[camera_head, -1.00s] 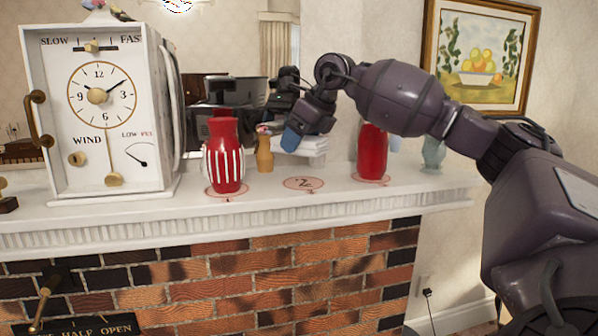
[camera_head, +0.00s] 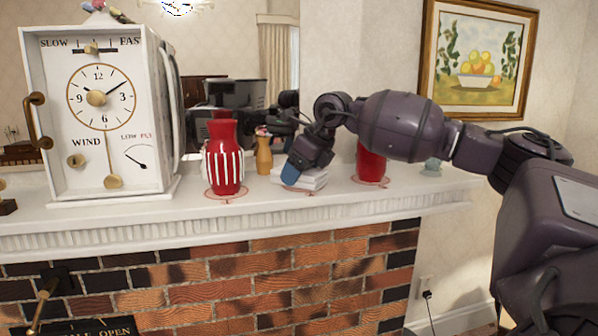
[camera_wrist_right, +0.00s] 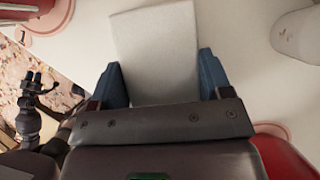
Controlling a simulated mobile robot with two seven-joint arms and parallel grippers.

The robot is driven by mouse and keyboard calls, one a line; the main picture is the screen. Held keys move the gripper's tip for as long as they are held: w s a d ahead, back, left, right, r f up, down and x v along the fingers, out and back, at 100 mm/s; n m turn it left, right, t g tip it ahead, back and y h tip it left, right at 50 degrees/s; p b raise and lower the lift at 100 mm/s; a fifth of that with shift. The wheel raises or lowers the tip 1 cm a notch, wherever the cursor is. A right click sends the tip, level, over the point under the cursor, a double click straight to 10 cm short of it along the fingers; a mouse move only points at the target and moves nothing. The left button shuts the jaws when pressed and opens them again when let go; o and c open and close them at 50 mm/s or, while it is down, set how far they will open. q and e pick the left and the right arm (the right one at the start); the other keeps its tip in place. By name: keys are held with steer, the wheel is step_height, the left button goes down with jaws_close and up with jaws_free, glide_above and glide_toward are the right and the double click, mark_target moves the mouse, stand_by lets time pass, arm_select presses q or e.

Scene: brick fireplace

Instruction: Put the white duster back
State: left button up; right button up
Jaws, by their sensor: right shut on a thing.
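The white duster (camera_head: 312,181) is a pale block low over the mantel's middle, at the marked ring (camera_head: 283,190). I cannot tell whether it touches the shelf. My right gripper (camera_head: 291,175) is shut on it from above, with a blue finger showing. In the right wrist view the duster (camera_wrist_right: 156,50) is between the blue fingers of my right gripper (camera_wrist_right: 158,62). Its far end sticks out past them.
A red-and-white striped vase (camera_head: 224,160) and a tan vase (camera_head: 264,155) stand left of the duster. A red vase (camera_head: 371,164) stands close on the right, partly behind my arm. A large white clock box (camera_head: 100,120) fills the mantel's left. The mantel's front edge (camera_head: 240,218) is clear.

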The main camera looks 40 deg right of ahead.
steer(key=o, duration=0.9)
steer(key=shift+f, duration=0.1)
steer(key=shift+r, duration=0.25)
steer(key=shift+s+d+r, duration=0.1)
steer(key=shift+s+r, duration=0.05)
steer(key=shift+r, duration=0.1)
steer(key=v, duration=1)
steer(key=shift+s+r, duration=0.3)
steer(key=shift+r, duration=0.2)
